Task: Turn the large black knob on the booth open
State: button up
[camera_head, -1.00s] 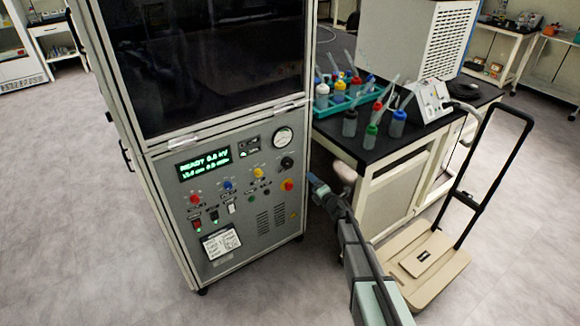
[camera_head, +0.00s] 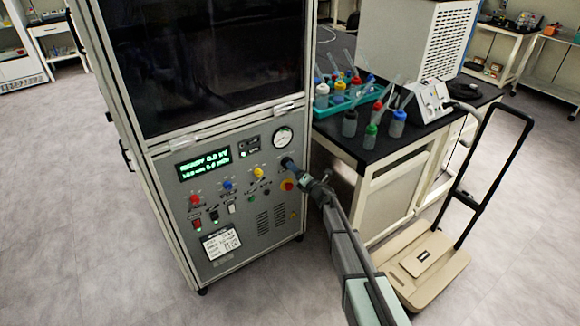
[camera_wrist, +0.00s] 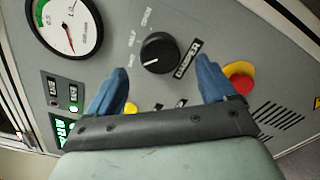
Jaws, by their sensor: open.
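The large black knob (camera_wrist: 158,53) sits on the booth's grey panel (camera_wrist: 185,22), with a white pointer line on its face and printed position labels beside it. In the wrist view my gripper (camera_wrist: 166,82) is open, its two blue fingers on either side of the knob and a little short of it, with nothing between them. In the head view my gripper (camera_head: 289,166) is at the upper right of the booth's panel and hides the knob. The booth (camera_head: 170,165) stands upright with its dark window above the panel.
A pressure gauge (camera_wrist: 66,24) is left of the knob, and a red button on a yellow base (camera_wrist: 239,76) is close to the right finger. Smaller coloured knobs, switches and a green display (camera_head: 203,163) share the panel. A bench (camera_head: 355,150) with bottles stands right of the booth.

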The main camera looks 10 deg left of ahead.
jog(key=shift+x, duration=2.55)
jog(key=shift+c, duration=0.5)
jog(key=c, duration=1)
jog(key=shift+o, duration=0.2)
jog(key=shift+m, duration=9)
